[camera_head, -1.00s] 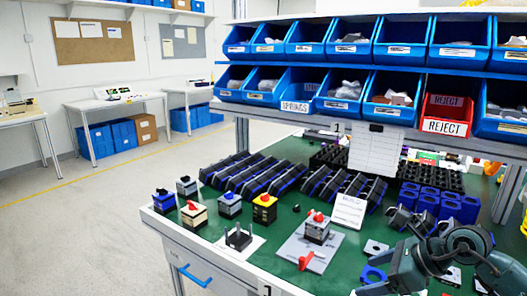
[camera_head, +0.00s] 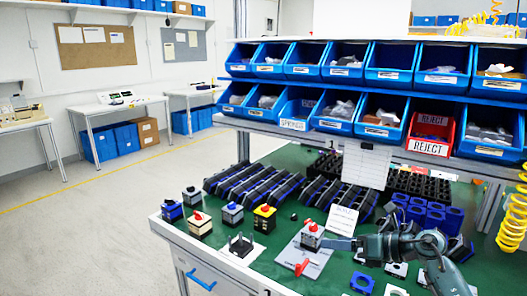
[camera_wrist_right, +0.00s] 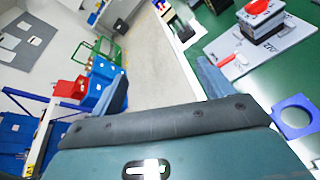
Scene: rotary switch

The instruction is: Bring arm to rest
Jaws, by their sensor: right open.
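My right gripper (camera_head: 340,243) comes in from the right in the head view, above the green table, its fingers pointing left near the switch. In the right wrist view the two fingers of this gripper (camera_wrist_right: 165,88) stand apart with nothing between them. A dark and grey rotary switch with a red knob (camera_head: 312,238) stands on a light grey plate (camera_head: 290,257). It also shows in the right wrist view (camera_wrist_right: 260,24), apart from the fingers. A red handle (camera_head: 302,267) lies at the plate's front. My left gripper is not in view.
Several small switch units (camera_head: 200,224) stand at the table's left end. Black-and-blue racks (camera_head: 255,185) lie behind. A blue ring part (camera_head: 362,283) lies below my right arm. Blue bins and a red reject bin (camera_head: 430,133) hang above. Open floor (camera_head: 90,230) is at left.

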